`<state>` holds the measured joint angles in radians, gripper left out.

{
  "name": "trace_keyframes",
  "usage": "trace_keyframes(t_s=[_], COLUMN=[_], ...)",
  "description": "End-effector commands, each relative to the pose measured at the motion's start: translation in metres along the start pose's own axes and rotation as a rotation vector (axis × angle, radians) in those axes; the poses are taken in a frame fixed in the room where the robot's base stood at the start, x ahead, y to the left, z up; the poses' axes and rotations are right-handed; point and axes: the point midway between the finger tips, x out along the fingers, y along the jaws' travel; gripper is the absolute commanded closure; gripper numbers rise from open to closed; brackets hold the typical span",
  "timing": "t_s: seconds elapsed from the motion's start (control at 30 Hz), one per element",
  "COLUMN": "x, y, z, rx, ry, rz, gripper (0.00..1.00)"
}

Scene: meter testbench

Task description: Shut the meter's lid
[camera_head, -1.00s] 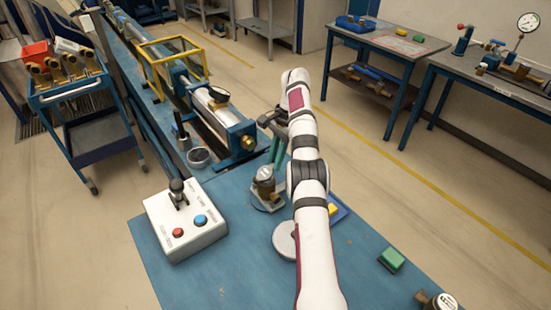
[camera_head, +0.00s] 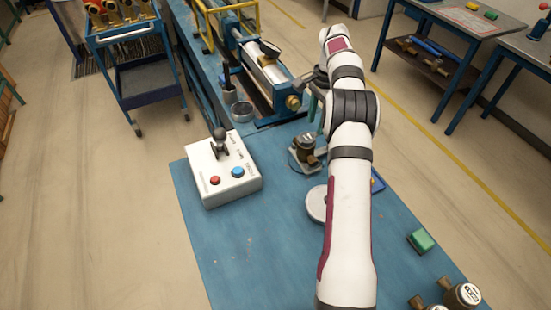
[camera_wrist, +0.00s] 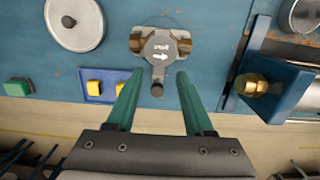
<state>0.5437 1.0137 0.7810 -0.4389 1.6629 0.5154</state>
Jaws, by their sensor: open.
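Contact is not clear. In the head view my arm partly hides the gripper.
A control box (camera_head: 225,170) with a lever and red and blue buttons stands left of the meter. A pale disc (camera_head: 317,204), a green block (camera_head: 421,241) and other meters (camera_head: 463,296) lie nearer. A pipe rig (camera_head: 264,68) stands behind. The front left bench is clear.

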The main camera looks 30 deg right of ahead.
Motion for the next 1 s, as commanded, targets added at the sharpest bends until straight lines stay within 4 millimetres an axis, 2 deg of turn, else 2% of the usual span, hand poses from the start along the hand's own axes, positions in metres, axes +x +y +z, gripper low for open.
trace_keyframes(t_s=[0.2, 0.37, 0.57, 0.7, 0.8, 1.0], x=[-0.013, -0.014, -0.007, 0.005, -0.010, -0.028], y=[0.000, 0.000, 0.000, 0.000, -0.001, 0.000], z=[0.028, 0.051, 0.077, 0.097, 0.123, 0.177], rx=[-0.015, -0.019, -0.019, -0.015, -0.001, -0.001], ry=[0.327, 0.616, 0.972, 1.266, 1.256, 1.254], rz=[-0.001, 0.000, 0.001, -0.003, -0.012, -0.011], gripper=[0.47, 0.47, 0.47, 0.47, 0.47, 0.47])
